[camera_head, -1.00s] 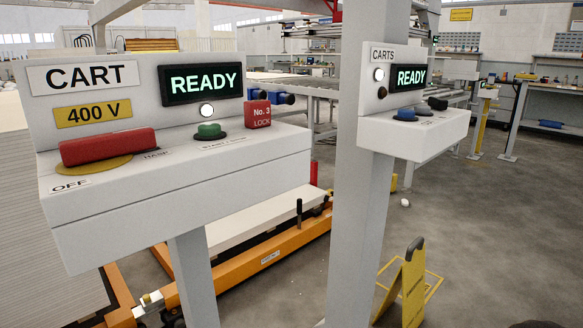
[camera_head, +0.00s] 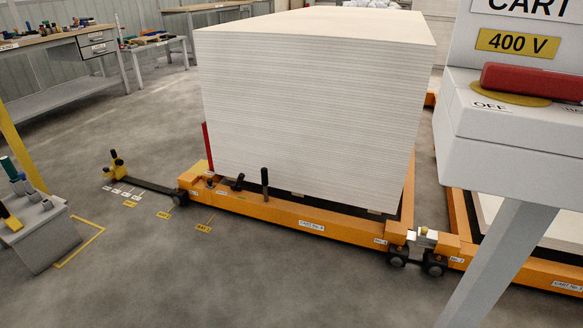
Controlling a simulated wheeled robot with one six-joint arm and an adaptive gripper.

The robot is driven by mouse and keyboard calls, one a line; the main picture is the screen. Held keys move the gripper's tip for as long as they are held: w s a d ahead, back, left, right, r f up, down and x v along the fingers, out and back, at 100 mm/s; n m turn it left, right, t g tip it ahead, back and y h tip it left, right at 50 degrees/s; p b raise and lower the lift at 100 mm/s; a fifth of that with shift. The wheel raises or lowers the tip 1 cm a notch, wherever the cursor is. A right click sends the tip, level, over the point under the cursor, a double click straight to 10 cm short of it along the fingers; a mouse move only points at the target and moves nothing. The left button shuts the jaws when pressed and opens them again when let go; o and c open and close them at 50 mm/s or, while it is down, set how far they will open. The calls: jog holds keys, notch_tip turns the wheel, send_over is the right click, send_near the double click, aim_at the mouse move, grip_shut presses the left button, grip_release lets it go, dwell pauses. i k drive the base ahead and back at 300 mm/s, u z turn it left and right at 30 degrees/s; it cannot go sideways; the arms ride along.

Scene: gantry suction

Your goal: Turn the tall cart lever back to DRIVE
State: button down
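An orange cart (camera_head: 290,212) stands on the floor with a tall stack of pale boards (camera_head: 310,110) on it. An upright black lever (camera_head: 264,182) rises from its near side rail. A shorter, tilted black lever (camera_head: 238,182) is to its left, and a red upright piece (camera_head: 207,148) stands at the left end. I cannot read any DRIVE mark by these levers. A dark drawbar (camera_head: 150,186) with a yellow and black head (camera_head: 117,165) reaches left from the cart, low over the floor. My gripper is not in view.
A control box (camera_head: 510,125) marked CART 400 V, with a red handle (camera_head: 530,82), stands on a grey post at right. A second orange cart (camera_head: 525,278) is coupled on the right. A grey stand (camera_head: 45,238) is at left. The floor in front is clear.

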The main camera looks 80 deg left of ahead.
aim_at(242, 176)
jog(key=u, duration=3.35)
jog(key=i, duration=1.3)
jog(key=z, duration=1.25)
jog(key=i, duration=0.65)
jog(key=z, duration=0.2)
